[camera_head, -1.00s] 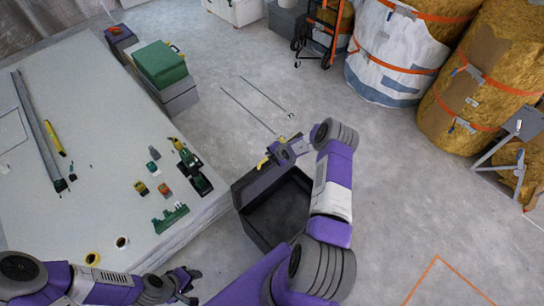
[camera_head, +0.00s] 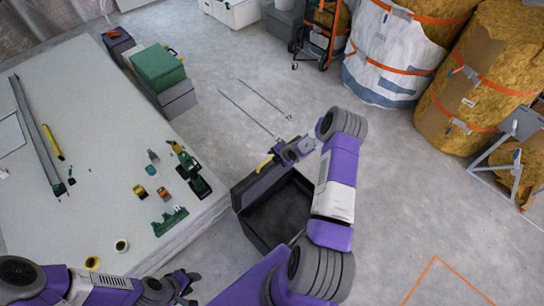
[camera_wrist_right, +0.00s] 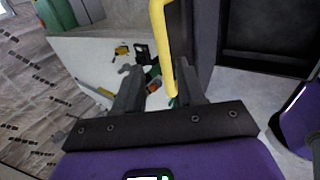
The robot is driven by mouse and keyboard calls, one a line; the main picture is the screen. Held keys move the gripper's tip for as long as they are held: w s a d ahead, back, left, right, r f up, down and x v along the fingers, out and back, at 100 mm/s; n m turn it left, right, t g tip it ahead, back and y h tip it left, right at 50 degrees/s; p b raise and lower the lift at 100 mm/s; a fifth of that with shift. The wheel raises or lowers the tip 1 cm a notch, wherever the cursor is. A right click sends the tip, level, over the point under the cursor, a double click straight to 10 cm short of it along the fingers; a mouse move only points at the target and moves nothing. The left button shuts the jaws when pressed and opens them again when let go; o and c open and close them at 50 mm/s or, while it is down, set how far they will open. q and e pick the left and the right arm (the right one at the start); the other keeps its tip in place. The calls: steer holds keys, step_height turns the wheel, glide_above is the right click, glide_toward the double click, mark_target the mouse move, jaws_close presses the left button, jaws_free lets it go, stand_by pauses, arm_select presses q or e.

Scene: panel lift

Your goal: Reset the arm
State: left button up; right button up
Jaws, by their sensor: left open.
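My right arm reaches from the bottom of the head view to a dark box. Its gripper (camera_head: 280,155) is beside the yellow handle (camera_head: 264,163) on the raised lid of the dark open box (camera_head: 248,226). In the right wrist view, the two dark fingers of this gripper (camera_wrist_right: 160,90) stand apart. The yellow handle (camera_wrist_right: 160,40) passes in front of the gap, close to the right finger; I cannot tell if they touch. My left gripper (camera_head: 186,281) is open and empty at the bottom left, by the table's near edge.
A white table (camera_head: 95,150) at left holds a long rail, a yellow tool, green tools and small items. A green case (camera_head: 158,66) sits on grey boxes behind. Wrapped insulation rolls (camera_head: 395,55) stand upper right.

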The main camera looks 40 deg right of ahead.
steer(key=shift+s+r, duration=0.35)
steer(key=shift+r, duration=0.1)
steer(key=s+a+f+m+g+y+b, duration=0.1)
steer(key=s+a+m+g+b, duration=0.1)
steer(key=s+a+m, duration=0.5)
steer(key=s+a+f+m+g+y+b, duration=0.1)
steer(key=s+a+m, duration=0.6)
steer(key=a, duration=0.8)
steer(key=s+a+f+m+g+y+b, duration=0.1)
steer(key=s+a+f+m+g+b, duration=0.1)
steer(key=s+a+m, duration=0.5)
steer(key=a+g+b, duration=0.1)
steer(key=a+b, duration=0.1)
steer(key=a, duration=0.3)
steer(key=shift+f+m+y, duration=0.2)
steer(key=shift+m+y, duration=0.1)
steer(key=shift+y, duration=0.1)
